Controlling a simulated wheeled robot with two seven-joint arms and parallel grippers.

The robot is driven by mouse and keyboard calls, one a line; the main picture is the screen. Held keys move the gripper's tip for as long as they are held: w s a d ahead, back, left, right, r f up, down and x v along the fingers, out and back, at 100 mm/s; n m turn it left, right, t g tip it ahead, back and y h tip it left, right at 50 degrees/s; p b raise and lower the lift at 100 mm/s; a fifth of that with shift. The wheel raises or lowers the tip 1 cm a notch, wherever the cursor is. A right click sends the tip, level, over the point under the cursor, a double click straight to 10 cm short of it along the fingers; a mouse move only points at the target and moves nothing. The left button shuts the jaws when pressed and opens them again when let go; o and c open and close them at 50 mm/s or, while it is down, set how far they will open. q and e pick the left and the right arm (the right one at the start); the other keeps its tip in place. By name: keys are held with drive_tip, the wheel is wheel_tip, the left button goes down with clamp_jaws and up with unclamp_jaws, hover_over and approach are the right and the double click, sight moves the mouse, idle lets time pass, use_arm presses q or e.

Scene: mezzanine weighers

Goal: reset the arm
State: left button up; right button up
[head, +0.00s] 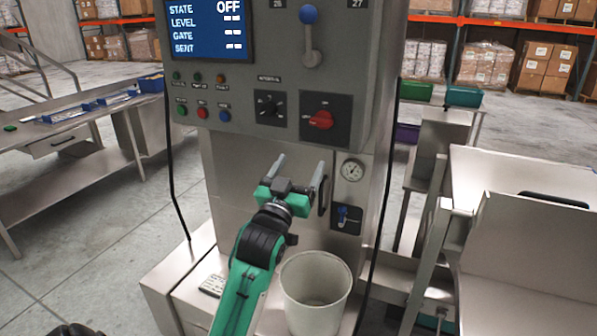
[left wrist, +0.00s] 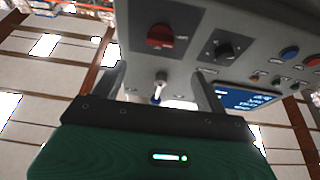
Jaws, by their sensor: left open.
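My left gripper (head: 298,173) is green and black with two grey fingers, spread apart with nothing between them. It is raised in front of the steel column, below the grey control panel (head: 258,75). In the left wrist view its two fingers (left wrist: 160,85) stand apart, and the panel shows beyond them. The panel has a blue screen (head: 210,28) reading STATE OFF, a red rotary switch (head: 321,119), a black selector knob (head: 268,106), small coloured buttons and a blue-knobbed lever (head: 309,38). My right gripper is in neither view.
A pale bucket (head: 315,296) stands in front of the column, close to my left forearm. Steel benches (head: 62,171) stand left, and steel equipment (head: 525,240) stands right.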

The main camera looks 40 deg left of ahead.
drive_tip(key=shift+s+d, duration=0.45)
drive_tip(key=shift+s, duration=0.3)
